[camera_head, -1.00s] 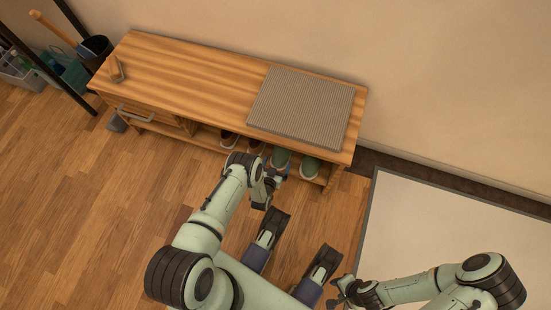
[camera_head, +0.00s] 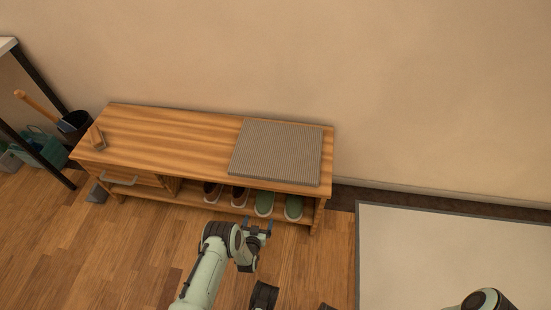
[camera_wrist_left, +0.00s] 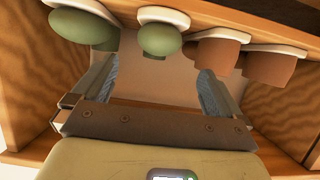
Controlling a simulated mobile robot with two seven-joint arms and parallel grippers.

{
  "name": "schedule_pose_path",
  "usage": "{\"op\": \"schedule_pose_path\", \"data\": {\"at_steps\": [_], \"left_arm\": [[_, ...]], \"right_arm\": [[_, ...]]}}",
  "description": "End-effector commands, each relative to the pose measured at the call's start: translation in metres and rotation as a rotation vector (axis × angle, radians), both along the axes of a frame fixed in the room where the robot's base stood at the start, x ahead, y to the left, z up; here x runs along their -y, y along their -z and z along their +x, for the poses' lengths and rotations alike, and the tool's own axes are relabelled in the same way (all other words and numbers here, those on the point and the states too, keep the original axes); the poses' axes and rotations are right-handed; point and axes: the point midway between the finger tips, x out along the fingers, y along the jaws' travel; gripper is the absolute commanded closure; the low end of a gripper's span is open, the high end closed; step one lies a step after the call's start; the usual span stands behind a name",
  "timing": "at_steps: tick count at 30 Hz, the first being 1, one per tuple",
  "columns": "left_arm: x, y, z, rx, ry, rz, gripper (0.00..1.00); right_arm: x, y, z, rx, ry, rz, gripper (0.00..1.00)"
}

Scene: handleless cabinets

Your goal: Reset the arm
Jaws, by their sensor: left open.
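My left arm comes in from the bottom of the head view. Its gripper (camera_head: 257,229) is in front of the bench's lower shelf, near the green shoes. In the left wrist view the gripper's two fingers (camera_wrist_left: 158,85) stand wide apart with nothing held between them. The pair of green shoes (camera_head: 294,207) and the pair of brown shoes (camera_head: 239,196) stand on the shelf. In the left wrist view the green shoes (camera_wrist_left: 160,39) and brown shoes (camera_wrist_left: 215,55) lie beyond the fingers. Only a piece of my right arm shows at the lower right; its gripper is out of view.
The wooden bench (camera_head: 175,135) stands against the wall, with a grey ribbed mat (camera_head: 277,152) on top and a drawer (camera_head: 130,176) at its left. A white mat (camera_head: 430,255) lies at right. Wooden floor in front is clear.

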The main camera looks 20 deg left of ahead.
Motion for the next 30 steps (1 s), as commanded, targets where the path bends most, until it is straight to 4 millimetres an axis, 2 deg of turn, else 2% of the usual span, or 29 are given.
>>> {"op": "schedule_pose_path", "data": {"at_steps": [7, 11, 14, 16, 21, 27, 30], "left_arm": [[-0.001, -0.003, -0.005, -0.021, -0.006, -0.01, 0.0], [-0.005, -0.025, -0.029, -0.131, -0.035, -0.067, 0.0], [-0.002, -0.063, -0.06, -0.269, -0.063, -0.151, 0.0], [0.007, -0.094, -0.087, -0.381, -0.073, -0.22, 0.0], [0.048, -0.173, -0.161, -0.66, -0.045, -0.376, 0.0], [0.098, -0.277, -0.255, -0.982, 0.012, -0.525, 0.0], [0.114, -0.321, -0.289, -1.099, 0.034, -0.573, 0.0]], "right_arm": [[0.0, -0.005, 0.001, 0.002, -0.004, -0.001, 0.57], [0.0, -0.036, 0.004, 0.013, -0.021, -0.003, 0.57], [-0.001, -0.08, 0.01, 0.031, -0.043, -0.004, 0.57], [-0.004, -0.113, 0.014, 0.042, -0.058, 0.0, 0.57], [-0.023, -0.179, 0.006, 0.033, -0.086, 0.043, 0.57], [-0.049, -0.245, -0.002, 0.013, -0.113, 0.108, 0.57], [-0.057, -0.268, -0.002, 0.008, -0.123, 0.13, 0.57]]}}
